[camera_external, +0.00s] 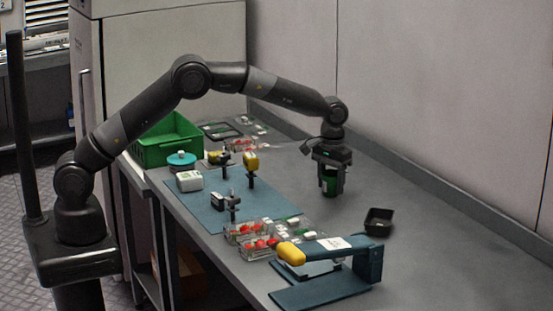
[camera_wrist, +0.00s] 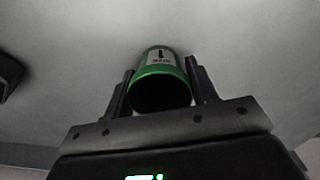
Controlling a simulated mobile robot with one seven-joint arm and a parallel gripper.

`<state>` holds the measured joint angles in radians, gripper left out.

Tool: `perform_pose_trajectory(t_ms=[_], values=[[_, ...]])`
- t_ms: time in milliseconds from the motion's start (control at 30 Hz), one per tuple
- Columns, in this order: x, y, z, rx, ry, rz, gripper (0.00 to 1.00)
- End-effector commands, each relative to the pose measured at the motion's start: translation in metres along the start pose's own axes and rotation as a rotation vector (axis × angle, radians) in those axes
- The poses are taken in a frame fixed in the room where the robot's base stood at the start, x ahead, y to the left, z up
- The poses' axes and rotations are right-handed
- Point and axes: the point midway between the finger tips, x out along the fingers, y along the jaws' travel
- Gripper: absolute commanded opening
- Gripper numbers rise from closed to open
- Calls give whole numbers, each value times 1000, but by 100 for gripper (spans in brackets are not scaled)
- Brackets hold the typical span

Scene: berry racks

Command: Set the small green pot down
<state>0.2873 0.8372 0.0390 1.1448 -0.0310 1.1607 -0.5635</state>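The small green pot (camera_external: 328,183) is between the fingers of my gripper (camera_external: 332,180), over the bare grey table on the right. In the wrist view, the pot (camera_wrist: 160,84) shows its open dark mouth, green rim and a white label with a dark mark. The two dark fingers of my gripper (camera_wrist: 160,92) lie along its left and right sides and appear closed on it. The pot looks upright in the external view. Whether its bottom touches the table I cannot tell.
A black tray (camera_external: 379,222) lies on the table to the right. A blue stand with a yellow-ended arm (camera_external: 330,245) is at the front. Clear punnets with red berries (camera_external: 250,242), a blue mat (camera_external: 205,212) and a green crate (camera_external: 168,145) are left. Table around the pot is clear.

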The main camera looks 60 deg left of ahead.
Motion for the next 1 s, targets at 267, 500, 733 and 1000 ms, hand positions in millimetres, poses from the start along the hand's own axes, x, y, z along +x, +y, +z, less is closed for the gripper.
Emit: perform_pose_trajectory(t_ms=[267,500,733,1000], values=[[-1,0,0,0,0,0,71],[-4,0,0,0,1,1,71],[-39,0,-1,0,4,2,71],[-96,0,0,0,3,2,71]])
